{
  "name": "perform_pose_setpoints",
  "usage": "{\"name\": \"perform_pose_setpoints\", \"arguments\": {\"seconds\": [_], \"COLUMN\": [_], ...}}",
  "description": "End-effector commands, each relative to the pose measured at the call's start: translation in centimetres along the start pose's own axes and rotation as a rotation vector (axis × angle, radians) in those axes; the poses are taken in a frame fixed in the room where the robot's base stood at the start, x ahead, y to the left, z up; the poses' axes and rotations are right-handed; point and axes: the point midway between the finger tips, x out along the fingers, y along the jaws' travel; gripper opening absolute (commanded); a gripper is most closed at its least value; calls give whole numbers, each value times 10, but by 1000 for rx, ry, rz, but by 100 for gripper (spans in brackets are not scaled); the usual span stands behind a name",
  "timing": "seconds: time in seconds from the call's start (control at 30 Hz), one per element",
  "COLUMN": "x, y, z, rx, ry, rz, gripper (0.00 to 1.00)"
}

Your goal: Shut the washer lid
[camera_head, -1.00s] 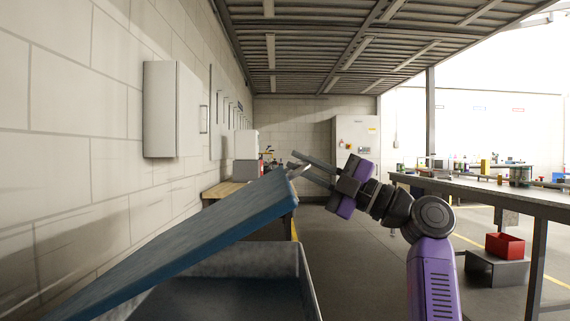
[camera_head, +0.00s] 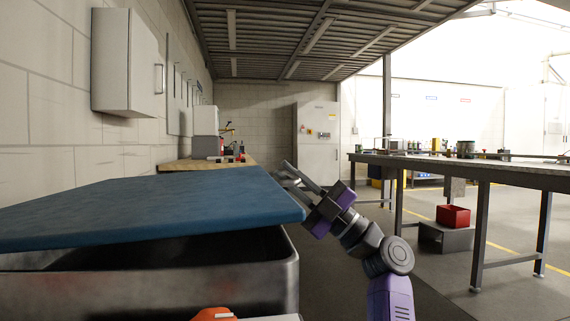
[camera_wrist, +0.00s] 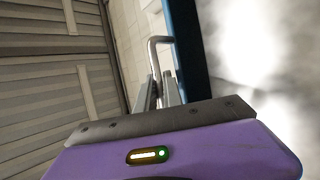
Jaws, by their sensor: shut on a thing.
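The washer is a grey metal tub (camera_head: 200,285) at the lower left of the head view. Its blue lid (camera_head: 150,207) is tilted only slightly, with a dark gap between it and the tub rim. My gripper (camera_head: 287,175) is at the lid's far right edge. In the wrist view the fingers (camera_wrist: 158,95) are shut on a bent metal handle (camera_wrist: 153,50) beside the blue lid edge (camera_wrist: 187,50). The handle's grasped part is mostly hidden between the fingers.
A long workbench (camera_head: 480,170) stands at the right, with a red bin (camera_head: 453,216) on a grey stand beneath it. A white wall cabinet (camera_head: 127,63) hangs at the left. A wooden table (camera_head: 200,164) is behind the lid. The floor between is clear.

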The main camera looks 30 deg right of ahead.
Motion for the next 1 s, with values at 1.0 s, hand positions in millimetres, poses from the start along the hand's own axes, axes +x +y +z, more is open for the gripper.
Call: {"name": "perform_pose_setpoints", "arguments": {"seconds": [1.0], "x": [-31], "y": [-38], "z": [13], "rx": [38], "ry": [-7], "rz": [76], "gripper": [32]}}
